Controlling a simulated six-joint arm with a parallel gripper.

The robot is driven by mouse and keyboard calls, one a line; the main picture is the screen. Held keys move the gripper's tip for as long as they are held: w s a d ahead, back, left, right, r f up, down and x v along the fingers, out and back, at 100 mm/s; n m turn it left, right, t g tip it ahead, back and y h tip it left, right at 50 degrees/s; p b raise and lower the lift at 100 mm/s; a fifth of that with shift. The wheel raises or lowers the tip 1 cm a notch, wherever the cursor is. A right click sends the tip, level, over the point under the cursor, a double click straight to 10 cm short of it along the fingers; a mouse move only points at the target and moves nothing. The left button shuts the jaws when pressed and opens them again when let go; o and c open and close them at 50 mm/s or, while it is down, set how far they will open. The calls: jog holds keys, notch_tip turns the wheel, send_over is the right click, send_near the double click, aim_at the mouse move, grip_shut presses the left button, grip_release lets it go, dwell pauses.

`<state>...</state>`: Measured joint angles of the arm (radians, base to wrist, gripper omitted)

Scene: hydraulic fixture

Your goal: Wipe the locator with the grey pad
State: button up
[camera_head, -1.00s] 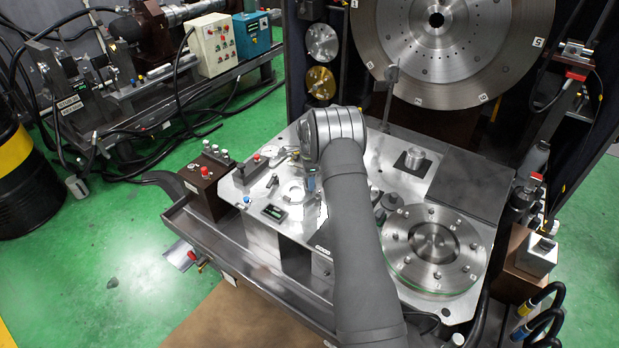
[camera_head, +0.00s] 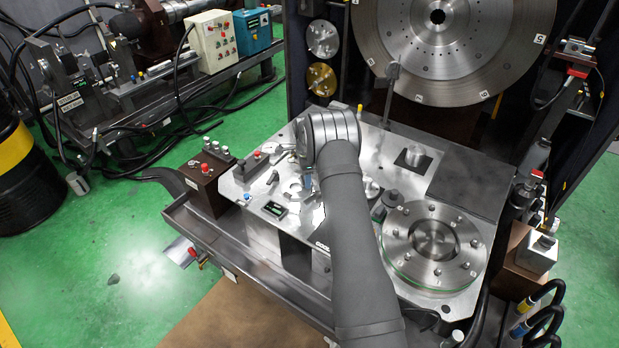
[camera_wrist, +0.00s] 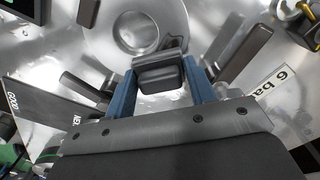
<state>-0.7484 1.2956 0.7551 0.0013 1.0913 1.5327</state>
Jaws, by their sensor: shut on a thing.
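My gripper (camera_wrist: 160,68) has two blue fingers shut on a dark grey pad (camera_wrist: 160,78), seen in the wrist view. The pad is just in front of a round bright metal piece with a circular recess (camera_wrist: 136,33), which looks like the locator. I cannot tell whether the pad touches it. In the head view a pale ring (camera_head: 292,188) lies on the metal fixture plate (camera_head: 325,225), left of my gripper. My arm hides most of the gripper and the pad there.
Dark bars (camera_wrist: 245,52) stick out around the round piece. A large flanged disc (camera_head: 434,240) stands at the right of the plate. A short cylinder (camera_head: 415,155) and a thin post (camera_head: 391,88) stand behind. A brown control box (camera_head: 205,188) is at the left.

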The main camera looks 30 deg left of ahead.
aim_at(295, 177)
jog(key=shift+a, duration=2.65)
jog(key=shift+d+f, duration=0.1)
jog(key=shift+d, duration=2.4)
jog(key=shift+s+d+f, duration=0.1)
jog(key=shift+d+f, duration=0.05)
jog(key=shift+d, duration=0.4)
jog(key=shift+d+f, duration=0.1)
jog(key=shift+d, duration=0.45)
jog(key=shift+a+r, duration=0.1)
jog(key=shift+r, duration=3.05)
